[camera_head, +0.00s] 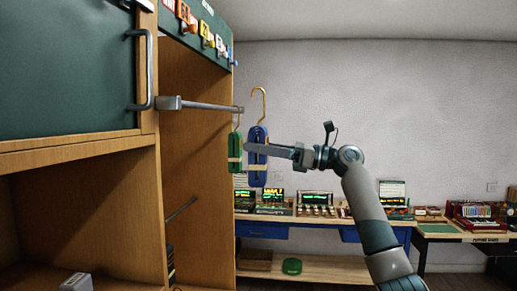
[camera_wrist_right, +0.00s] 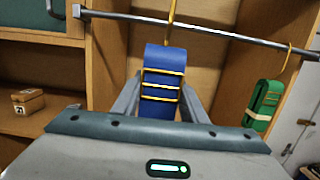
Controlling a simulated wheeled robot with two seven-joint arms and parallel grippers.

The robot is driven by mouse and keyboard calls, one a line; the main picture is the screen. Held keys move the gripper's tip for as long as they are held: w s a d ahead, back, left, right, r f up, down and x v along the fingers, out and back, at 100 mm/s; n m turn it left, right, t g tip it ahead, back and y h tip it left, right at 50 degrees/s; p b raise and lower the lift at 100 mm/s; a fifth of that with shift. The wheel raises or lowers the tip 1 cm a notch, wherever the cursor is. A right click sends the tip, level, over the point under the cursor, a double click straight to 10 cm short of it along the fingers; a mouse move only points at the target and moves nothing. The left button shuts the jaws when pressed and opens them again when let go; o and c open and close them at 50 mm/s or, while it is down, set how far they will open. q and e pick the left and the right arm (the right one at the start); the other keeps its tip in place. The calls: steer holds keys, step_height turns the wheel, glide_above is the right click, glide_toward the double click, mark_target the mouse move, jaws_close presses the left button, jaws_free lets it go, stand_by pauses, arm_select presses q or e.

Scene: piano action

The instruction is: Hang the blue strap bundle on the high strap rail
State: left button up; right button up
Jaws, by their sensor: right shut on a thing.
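The blue strap bundle (camera_head: 258,175) hangs upright below a yellow hook (camera_head: 264,95). My right gripper (camera_head: 256,149) is shut on the bundle, and its fingers flank the blue straps (camera_wrist_right: 163,60) in the right wrist view. The high strap rail (camera_head: 210,106) sticks out from the wooden cabinet. In the head view the hook's curve shows right of the rail's end and a little above it. In the wrist view the hook's shank crosses the rail (camera_wrist_right: 225,34), and its top is cut off; contact cannot be told. My left gripper is out of view.
A green strap bundle (camera_head: 235,150) hangs by its own hook near the rail's outer end, close beside the blue one in the head view. The cabinet's side panel (camera_head: 195,165) stands behind. A lower rod (camera_head: 181,208) shows below. Benches with equipment (camera_head: 315,205) line the far wall.

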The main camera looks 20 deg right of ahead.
steer(key=shift+a, duration=0.1)
steer(key=w+a+f+b, duration=0.1)
steer(key=w+a+f, duration=0.2)
steer(key=w+a, duration=0.4)
steer(key=shift+w+a, duration=0.4)
steer(key=shift+a, duration=1.75)
steer(key=o, duration=1.4)
